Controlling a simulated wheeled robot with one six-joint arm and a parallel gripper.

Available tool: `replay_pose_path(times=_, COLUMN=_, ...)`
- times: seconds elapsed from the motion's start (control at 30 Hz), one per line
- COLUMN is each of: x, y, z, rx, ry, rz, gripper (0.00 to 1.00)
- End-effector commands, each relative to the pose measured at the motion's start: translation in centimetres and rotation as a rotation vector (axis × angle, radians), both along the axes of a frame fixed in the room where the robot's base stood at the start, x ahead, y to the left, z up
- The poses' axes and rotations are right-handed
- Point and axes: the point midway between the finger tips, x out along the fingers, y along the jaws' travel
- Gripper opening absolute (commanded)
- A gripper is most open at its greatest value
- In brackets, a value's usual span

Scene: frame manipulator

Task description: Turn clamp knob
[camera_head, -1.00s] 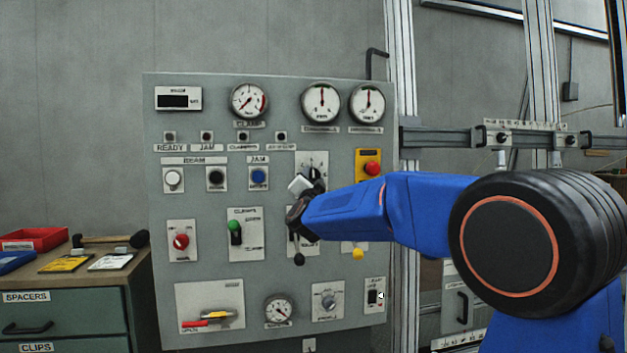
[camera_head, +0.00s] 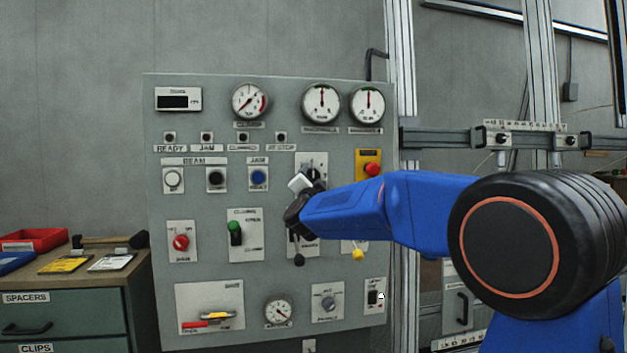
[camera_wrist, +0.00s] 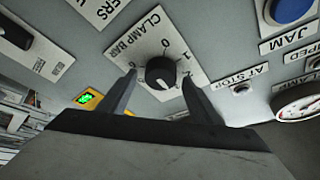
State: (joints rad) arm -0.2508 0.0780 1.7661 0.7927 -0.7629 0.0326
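The clamp knob (camera_wrist: 160,72) is a black round knob with a white pointer line, on a white plate (camera_wrist: 150,42) lettered "CLAMP BAR" with a numbered scale. In the wrist view the plate looks upside down. My gripper (camera_wrist: 160,88) is open, with one dark finger on each side of the knob. I cannot tell whether the fingers touch it. In the head view my gripper (camera_head: 306,184) is at the panel, in front of the knob's plate (camera_head: 318,160), and hides most of the knob.
The grey panel (camera_head: 215,110) carries several gauges, buttons and switches. A blue button (camera_head: 259,177) lies left of my gripper and a red button on yellow (camera_head: 372,169) lies right. Black (camera_head: 299,260) and yellow (camera_head: 358,254) knobs stick out below my arm.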

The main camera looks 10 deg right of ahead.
Motion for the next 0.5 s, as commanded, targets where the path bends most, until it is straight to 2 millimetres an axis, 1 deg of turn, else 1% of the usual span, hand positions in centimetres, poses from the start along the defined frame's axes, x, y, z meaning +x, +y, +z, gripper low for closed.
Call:
replay_pose_path(times=0.13, x=-0.2, y=0.1, z=-0.1, rx=0.0, ry=0.001, rz=0.001, gripper=0.58)
replay_pose_path(times=0.27, x=-1.3, y=0.5, z=-0.5, rx=0.0, ry=0.002, rz=0.002, gripper=0.58)
replay_pose_path(times=0.37, x=-2.9, y=0.9, z=-0.8, rx=0.0, ry=0.001, rz=0.002, gripper=0.58)
replay_pose_path(times=0.5, x=-5.5, y=1.7, z=-1.6, rx=0.0, ry=0.001, rz=0.003, gripper=0.58)
